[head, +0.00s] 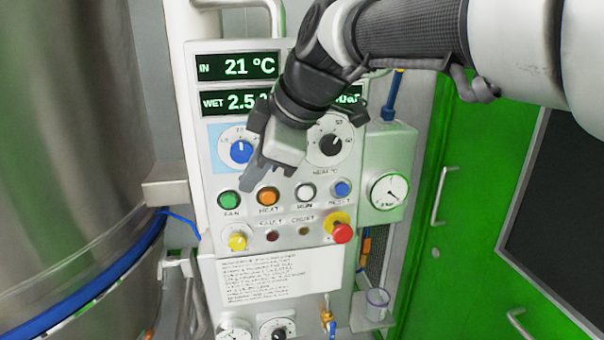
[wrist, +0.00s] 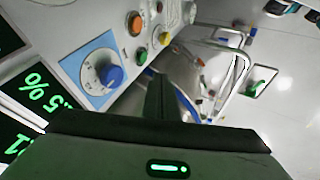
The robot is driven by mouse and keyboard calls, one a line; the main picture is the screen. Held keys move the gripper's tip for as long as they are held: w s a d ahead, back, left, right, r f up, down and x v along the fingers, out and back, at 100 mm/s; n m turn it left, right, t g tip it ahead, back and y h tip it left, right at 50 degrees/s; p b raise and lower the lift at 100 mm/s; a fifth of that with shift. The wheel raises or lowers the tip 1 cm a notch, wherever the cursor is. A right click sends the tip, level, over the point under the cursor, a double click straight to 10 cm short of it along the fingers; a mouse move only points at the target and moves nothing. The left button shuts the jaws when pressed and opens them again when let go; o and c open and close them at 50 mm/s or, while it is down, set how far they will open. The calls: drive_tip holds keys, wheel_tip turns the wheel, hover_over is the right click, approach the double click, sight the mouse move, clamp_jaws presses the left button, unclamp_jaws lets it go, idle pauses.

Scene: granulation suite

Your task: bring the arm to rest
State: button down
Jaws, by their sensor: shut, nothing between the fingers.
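My gripper (head: 256,178) is in front of the control panel (head: 208,140), its fingers pointing down and left. In the head view the fingertips are just above the green and orange buttons and beside the blue knob (head: 241,152); I cannot tell whether they touch the panel. The fingers are shut with nothing between them. In the wrist view the shut fingers (wrist: 162,98) show dark at the middle, with the blue knob (wrist: 111,75) to their left. My arm reaches in from the upper right and hides part of the displays.
Buttons line the panel: green (head: 229,200), orange (head: 268,196), white (head: 306,192) and blue (head: 342,188). A red emergency stop (head: 343,233) sits lower right. A large steel vessel (head: 75,140) stands left. A pressure gauge (head: 388,191) and a green door (head: 470,210) are right.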

drive_tip(key=s+d+f+m+h+p, duration=0.1)
drive_tip(key=s+d+m+h+p, duration=0.2)
drive_tip(key=s+d+m, duration=0.4)
drive_tip(key=s+d+f+m+t+h+p, duration=0.1)
drive_tip(key=s+d+m+p, duration=0.5)
drive_tip(key=d+m, duration=0.6)
drive_tip(key=s+d+f+h, duration=0.1)
drive_tip(key=s+d, duration=0.1)
drive_tip(key=d, duration=0.2)
drive_tip(key=shift+d+f+h, duration=0.2)
drive_tip(key=shift+f+h, duration=0.05)
drive_tip(key=shift+h, duration=0.15)
